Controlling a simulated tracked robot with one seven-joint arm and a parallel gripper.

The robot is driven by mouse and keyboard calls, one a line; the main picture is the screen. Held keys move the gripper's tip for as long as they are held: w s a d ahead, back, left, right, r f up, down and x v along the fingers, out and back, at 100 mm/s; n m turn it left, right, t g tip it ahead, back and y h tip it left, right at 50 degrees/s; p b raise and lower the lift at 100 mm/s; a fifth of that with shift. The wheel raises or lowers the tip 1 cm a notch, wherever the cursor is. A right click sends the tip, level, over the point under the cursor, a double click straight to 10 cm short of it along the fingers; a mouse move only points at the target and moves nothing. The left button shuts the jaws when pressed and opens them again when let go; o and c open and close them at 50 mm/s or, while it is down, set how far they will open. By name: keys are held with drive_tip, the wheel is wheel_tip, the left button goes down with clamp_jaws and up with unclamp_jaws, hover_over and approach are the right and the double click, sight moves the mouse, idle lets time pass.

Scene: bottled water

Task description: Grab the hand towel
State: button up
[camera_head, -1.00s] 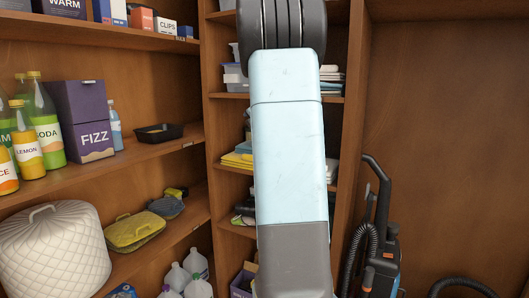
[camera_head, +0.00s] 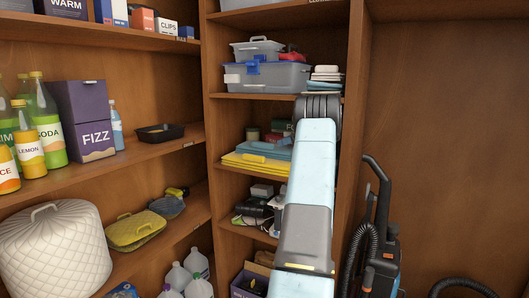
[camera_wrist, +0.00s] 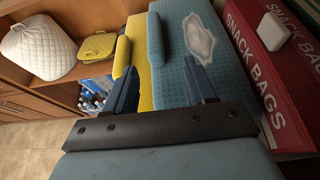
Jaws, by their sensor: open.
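In the head view a stack of folded yellow and blue cloths (camera_head: 243,162) lies on a middle shelf. I cannot tell which one is the hand towel. I see nothing held between the fingers; contact is unclear. My arm hides the gripper in the head view.
A red snack bags box (camera_wrist: 262,75) stands close on the right in the wrist view. The shelf above holds grey bins (camera_head: 275,75) and small folded cloths (camera_head: 326,74). A vertical divider (camera_head: 350,130) and a vacuum cleaner (camera_head: 383,255) are right of the shelves.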

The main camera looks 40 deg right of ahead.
sight(272, 144)
drive_tip(key=shift+a+x, duration=0.2)
drive_tip(key=shift+x, duration=1.6)
drive_tip(key=shift+a+x, duration=0.2)
drive_tip(key=shift+x, duration=1.6)
drive_tip(key=shift+s, duration=0.2)
drive_tip(key=shift+r, duration=0.1)
drive_tip(key=shift+c, duration=0.3)
clamp_jaws()
